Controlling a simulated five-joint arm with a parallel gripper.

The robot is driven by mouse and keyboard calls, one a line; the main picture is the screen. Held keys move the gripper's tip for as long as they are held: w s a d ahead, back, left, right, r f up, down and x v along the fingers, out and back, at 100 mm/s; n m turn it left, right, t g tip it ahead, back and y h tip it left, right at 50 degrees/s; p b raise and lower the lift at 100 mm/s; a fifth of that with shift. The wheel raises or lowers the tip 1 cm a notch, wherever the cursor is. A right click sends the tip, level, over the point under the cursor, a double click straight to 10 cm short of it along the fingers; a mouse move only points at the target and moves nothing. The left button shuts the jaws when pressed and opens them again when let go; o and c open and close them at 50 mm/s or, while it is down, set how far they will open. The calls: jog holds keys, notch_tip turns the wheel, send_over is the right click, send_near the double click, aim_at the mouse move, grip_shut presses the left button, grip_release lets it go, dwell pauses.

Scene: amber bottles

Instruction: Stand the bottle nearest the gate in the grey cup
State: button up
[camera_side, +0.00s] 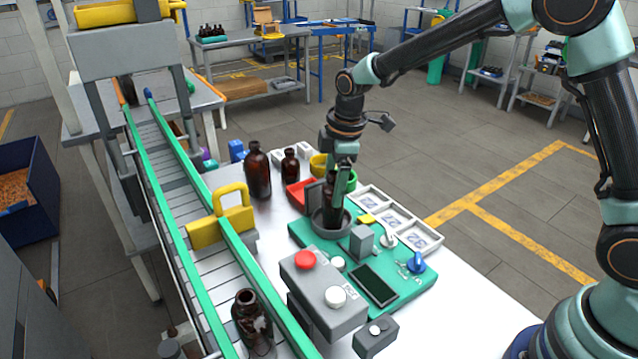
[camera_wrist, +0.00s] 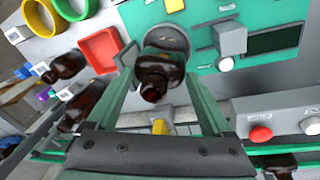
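My gripper (camera_side: 338,185) points down over the grey cup (camera_side: 318,225), its fingers close on both sides of a dark amber bottle (camera_side: 331,203). The bottle stands about upright, its lower end inside the cup's rim; whether it touches the cup floor is hidden. In the wrist view the bottle (camera_wrist: 155,80) lies between the fingertips (camera_wrist: 160,68), with the cup (camera_wrist: 178,38) around its far end. The yellow gate (camera_side: 222,218) stands across the conveyor. A large amber bottle (camera_side: 258,172) and a smaller one (camera_side: 290,166) stand beside the conveyor. Another bottle (camera_side: 252,322) is on the belt in front.
The cup sits on a green board (camera_side: 405,290) with a grey block (camera_side: 362,241), knobs and a dark screen. A red tray (camera_side: 298,194), yellow and green rings and a white numbered tray (camera_side: 432,238) are close by. A button box (camera_side: 322,295) stands in front.

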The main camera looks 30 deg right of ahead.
jog(key=shift+o, duration=0.3)
jog(key=shift+r, duration=0.2)
notch_tip(320, 180, up, 11)
jog(key=s, duration=0.2)
jog(key=s+d+m+t, duration=0.1)
jog(key=s+d+m, duration=0.3)
jog(key=s+m, duration=0.2)
jog(key=s+d+r+m+t, duration=0.1)
jog(key=s+d+m+t, duration=0.1)
jog(key=s+d+m, duration=0.2)
jog(key=s+m, duration=0.3)
jog(key=s, duration=0.4)
jog(key=shift+s+d+r+t, duration=0.25)
jog(key=shift+d+r+t, duration=0.05)
jog(key=shift+d, duration=0.05)
